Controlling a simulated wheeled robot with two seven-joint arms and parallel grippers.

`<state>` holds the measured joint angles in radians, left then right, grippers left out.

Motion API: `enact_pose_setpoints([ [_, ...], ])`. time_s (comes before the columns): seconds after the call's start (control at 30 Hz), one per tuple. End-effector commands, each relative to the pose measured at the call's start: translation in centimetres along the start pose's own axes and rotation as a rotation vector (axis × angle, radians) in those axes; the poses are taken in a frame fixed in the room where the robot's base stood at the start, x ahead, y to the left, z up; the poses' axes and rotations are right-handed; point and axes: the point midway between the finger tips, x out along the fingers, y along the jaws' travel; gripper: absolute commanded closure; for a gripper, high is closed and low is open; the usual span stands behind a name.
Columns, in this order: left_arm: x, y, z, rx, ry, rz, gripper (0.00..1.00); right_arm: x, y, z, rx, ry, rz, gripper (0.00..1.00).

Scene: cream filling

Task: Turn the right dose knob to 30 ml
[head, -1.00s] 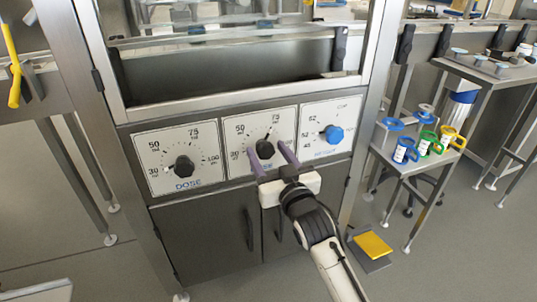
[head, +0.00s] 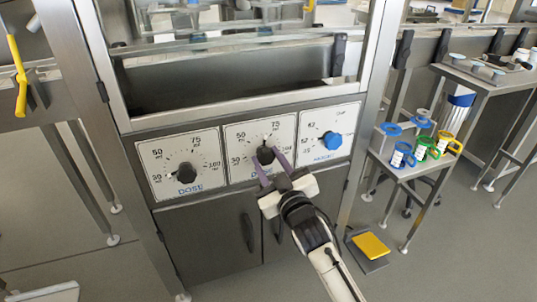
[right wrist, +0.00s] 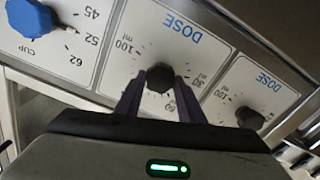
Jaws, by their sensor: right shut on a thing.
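The right dose knob (head: 265,156) is a black knob on the middle white dial panel, marked DOSE with ml figures. My right gripper (head: 266,162) is shut on it, one purple finger on each side. In the right wrist view the dial is upside down and the knob (right wrist: 160,77) sits between the fingertips (right wrist: 160,82). The knob's pointer is too small and partly covered to read. The left dose knob (head: 187,174) is on the left panel, untouched by the gripper. My left gripper is out of view.
A blue knob (head: 331,141) is on the right panel. Cabinet doors (head: 208,245) with dark handles are below. On the right, a small steel table (head: 405,172) holds blue, green and yellow-handled items. A yellow pad (head: 370,245) lies on a low stand on the floor.

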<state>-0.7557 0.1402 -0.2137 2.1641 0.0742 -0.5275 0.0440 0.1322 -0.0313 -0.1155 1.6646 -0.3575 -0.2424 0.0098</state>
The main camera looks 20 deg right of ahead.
Motion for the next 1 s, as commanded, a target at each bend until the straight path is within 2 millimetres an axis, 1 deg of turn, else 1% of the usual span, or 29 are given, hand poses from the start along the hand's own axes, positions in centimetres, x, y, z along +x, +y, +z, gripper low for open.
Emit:
enact_pose_setpoints([
  [0.03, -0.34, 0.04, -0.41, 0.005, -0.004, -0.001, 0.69, -0.01, 0.04, -0.32, -0.044, -0.001, -0.001, 0.87],
  [0.33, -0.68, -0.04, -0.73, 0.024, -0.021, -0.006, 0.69, -0.01, -0.13, -0.13, -0.331, -0.001, -0.001, 0.87],
  [0.77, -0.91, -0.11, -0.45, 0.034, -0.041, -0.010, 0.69, 0.00, -0.31, 0.09, -0.739, 0.000, -0.001, 0.87],
  [1.0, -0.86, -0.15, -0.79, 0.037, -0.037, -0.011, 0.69, 0.01, -0.39, 0.17, -0.969, 0.001, -0.001, 0.87],
])
